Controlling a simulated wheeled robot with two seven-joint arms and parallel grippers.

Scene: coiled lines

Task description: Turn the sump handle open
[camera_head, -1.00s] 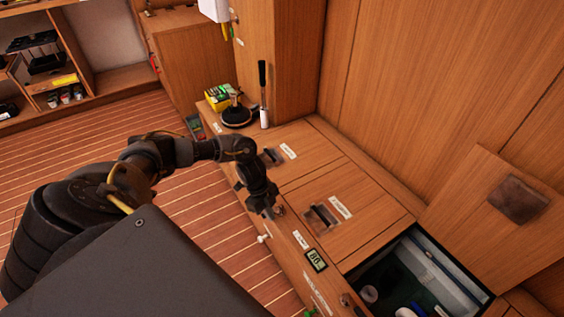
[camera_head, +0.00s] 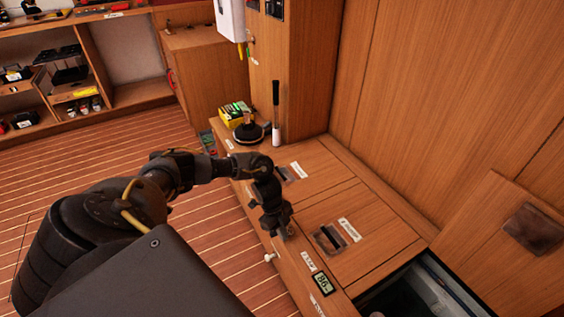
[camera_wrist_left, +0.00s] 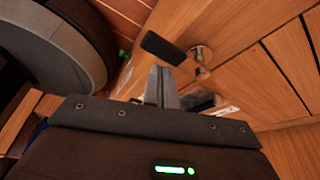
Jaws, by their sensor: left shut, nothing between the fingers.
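My left gripper (camera_head: 283,229) reaches down to the near edge of the wooden bench, its fingers shut and empty. In the left wrist view the closed fingers (camera_wrist_left: 162,87) point at the bench edge. A dark flat handle (camera_wrist_left: 163,47) shows just beyond the fingertips, with a round metal fitting (camera_wrist_left: 201,53) to its right. I cannot tell whether the fingers touch the handle. In the head view a small pale knob (camera_head: 270,257) sticks out at the bench front, below the gripper. Whether it is part of the same handle is unclear. My right gripper is out of view.
The bench top has flush lids with recessed pulls (camera_head: 330,238) and white labels. A digital display (camera_head: 322,283) sits near the front edge. An open bin (camera_head: 425,290) is at lower right. A black round-based object (camera_head: 248,131) and a yellow box (camera_head: 236,113) stand at the far end.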

